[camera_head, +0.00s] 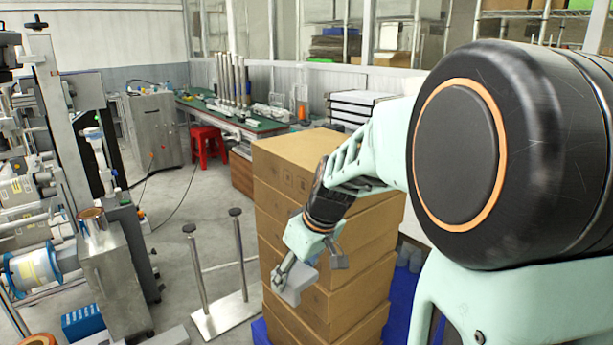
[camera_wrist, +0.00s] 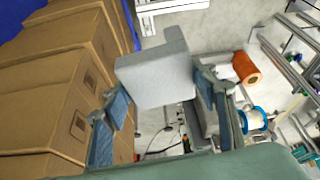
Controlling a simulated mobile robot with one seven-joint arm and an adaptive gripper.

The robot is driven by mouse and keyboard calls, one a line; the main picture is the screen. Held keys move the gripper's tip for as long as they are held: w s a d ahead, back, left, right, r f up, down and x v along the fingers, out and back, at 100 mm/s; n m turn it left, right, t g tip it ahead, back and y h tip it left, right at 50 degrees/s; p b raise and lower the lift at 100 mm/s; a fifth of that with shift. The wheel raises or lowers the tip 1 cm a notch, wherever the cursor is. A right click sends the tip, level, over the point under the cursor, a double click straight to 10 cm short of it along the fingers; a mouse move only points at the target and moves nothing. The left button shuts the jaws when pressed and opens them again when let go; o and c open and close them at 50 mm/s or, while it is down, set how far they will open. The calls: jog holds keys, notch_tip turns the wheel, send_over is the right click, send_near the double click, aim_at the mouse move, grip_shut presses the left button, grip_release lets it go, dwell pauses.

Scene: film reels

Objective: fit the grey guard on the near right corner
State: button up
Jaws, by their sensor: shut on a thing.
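The grey guard (camera_head: 293,284) is an angled, L-shaped piece held at the end of my gripper (camera_head: 311,262). In the wrist view the guard (camera_wrist: 158,78) sits between the two blue-padded fingers of my gripper (camera_wrist: 160,95), its faces tilted. The stack of brown cartons (camera_head: 283,188) stands behind and beside it in the head view. The guard hangs in front of the stack, at about mid-height. In the wrist view the cartons (camera_wrist: 60,60) fill the left side, close to the guard. I cannot tell whether guard and cartons touch. My arm hides part of the stack's right side.
The stack stands on a blue base (camera_head: 400,300). A metal stand with two upright posts (camera_head: 240,255) is left of it. Film machinery with reels (camera_head: 35,268) lines the far left. A red stool (camera_head: 206,146) and a green-topped bench (camera_head: 225,117) are behind. Floor between is open.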

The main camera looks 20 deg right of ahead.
jog(key=s+d+r+n+g+y+p, duration=0.1)
jog(key=d+r+n+g+p, duration=0.15)
jog(key=r+n+p, duration=0.6)
jog(key=s+d+r+n+g+y+p, duration=0.1)
jog(key=d+r+n+p, duration=0.25)
jog(key=r, duration=1.05)
jog(key=s+d+r+n+g+p, duration=0.15)
jog(key=d+r+n+p, duration=0.35)
jog(key=r, duration=0.6)
jog(key=shift+g, duration=0.3)
jog(key=w+f+p, duration=0.1)
jog(key=w+f, duration=0.2)
jog(key=w, duration=0.1)
jog(key=w+d+f+p, duration=0.1)
jog(key=w+f+p, duration=0.1)
jog(key=w+f, duration=0.1)
jog(key=w+d+f+p, duration=0.1)
jog(key=w+f+p, duration=0.1)
jog(key=w, duration=0.4)
jog(key=shift+f, duration=0.4)
jog(key=shift+w+d+f+p, duration=0.25)
jog(key=shift+f+p, duration=0.1)
jog(key=shift+f, duration=0.15)
jog(key=shift+w+f, duration=0.1)
jog(key=shift+f, duration=1.55)
jog(key=shift+f, duration=0.6)
